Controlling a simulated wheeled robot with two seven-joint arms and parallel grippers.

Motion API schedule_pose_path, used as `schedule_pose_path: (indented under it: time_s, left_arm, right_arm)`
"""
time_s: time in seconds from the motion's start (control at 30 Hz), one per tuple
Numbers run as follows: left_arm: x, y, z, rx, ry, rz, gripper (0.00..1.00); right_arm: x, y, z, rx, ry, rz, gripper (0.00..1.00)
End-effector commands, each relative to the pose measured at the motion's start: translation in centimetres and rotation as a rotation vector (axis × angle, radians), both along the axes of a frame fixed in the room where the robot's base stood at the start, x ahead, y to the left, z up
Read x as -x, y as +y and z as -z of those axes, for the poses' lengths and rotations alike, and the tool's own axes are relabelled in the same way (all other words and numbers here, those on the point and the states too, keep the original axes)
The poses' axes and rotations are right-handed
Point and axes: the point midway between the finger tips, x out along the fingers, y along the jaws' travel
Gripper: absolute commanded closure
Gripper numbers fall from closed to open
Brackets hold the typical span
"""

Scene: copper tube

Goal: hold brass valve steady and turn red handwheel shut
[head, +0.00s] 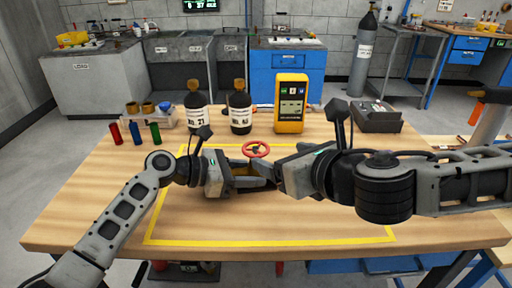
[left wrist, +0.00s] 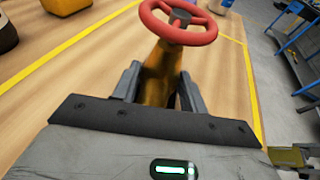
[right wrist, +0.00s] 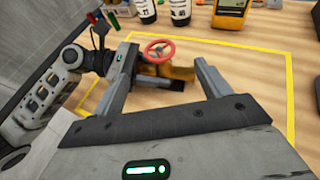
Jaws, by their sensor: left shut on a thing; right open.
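The red handwheel (head: 256,149) sits on top of the brass valve, inside the yellow-taped area of the table. In the left wrist view the handwheel (left wrist: 178,20) stands above the brass valve body (left wrist: 162,75). My left gripper (left wrist: 158,85) is shut on the valve body, with one finger on each side, below the wheel. My right gripper (right wrist: 165,72) is open and empty. In the right wrist view the handwheel (right wrist: 159,50) and valve (right wrist: 175,72) show beyond and between its spread fingers. In the head view both grippers hide most of the valve body.
Two dark bottles (head: 197,112) and a yellow meter (head: 291,103) stand behind the taped area. Small red, blue and green cylinders (head: 135,132) stand at the back left. A dark grey box (head: 376,115) is at the back right. The front of the taped area (head: 270,220) is clear.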

Motion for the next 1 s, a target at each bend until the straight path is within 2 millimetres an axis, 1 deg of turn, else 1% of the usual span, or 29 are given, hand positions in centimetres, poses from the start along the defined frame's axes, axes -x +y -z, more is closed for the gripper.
schedule_pose_path:
  time_s: [0.17,0.3,0.5,0.7,1.0]
  left_arm:
    - [0.0,0.0,-0.2,0.002,-0.003,0.001,0.7]
    - [0.0,0.0,-0.2,0.002,-0.003,0.001,0.7]
    - [0.0,0.0,-0.2,0.002,-0.003,0.001,0.7]
    - [0.0,0.0,-0.2,0.003,-0.002,0.0,0.7]
    - [0.0,0.0,-0.2,0.003,-0.002,0.0,0.7]
  right_arm:
    - [-2.5,1.5,1.4,0.0,0.005,-0.001,0.24]
    - [-4.8,2.9,2.4,-0.001,0.004,-0.001,0.24]
    - [-7.5,4.4,3.7,-0.003,0.006,-0.001,0.24]
    - [-8.7,5.1,4.3,-0.004,0.005,-0.001,0.24]
    - [-8.9,5.1,4.4,-0.005,0.006,-0.001,0.24]
